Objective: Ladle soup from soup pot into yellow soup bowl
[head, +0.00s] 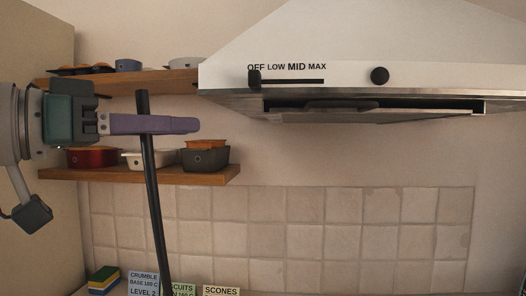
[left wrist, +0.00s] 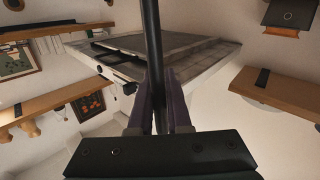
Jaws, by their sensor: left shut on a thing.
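My left gripper (head: 192,125) is at the left of the head view, its purple fingers in front of the shelves. It is shut on a long, thin black handle (head: 155,205), probably the ladle's. The handle stands nearly upright, leaning slightly, and runs out of the bottom of the head view. In the left wrist view the handle (left wrist: 152,40) passes between the two fingers (left wrist: 159,100). The handle's lower end is out of view. I see neither the soup pot nor the yellow soup bowl. My right gripper is not in view.
A white range hood (head: 350,72) fills the upper right. Two wooden shelves (head: 215,174) with dishes, including a red one (head: 92,158), are behind my left gripper. Labelled cards (head: 143,284) and a yellow-blue sponge-like block (head: 104,279) sit at the bottom left. The tiled wall (head: 300,235) is clear.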

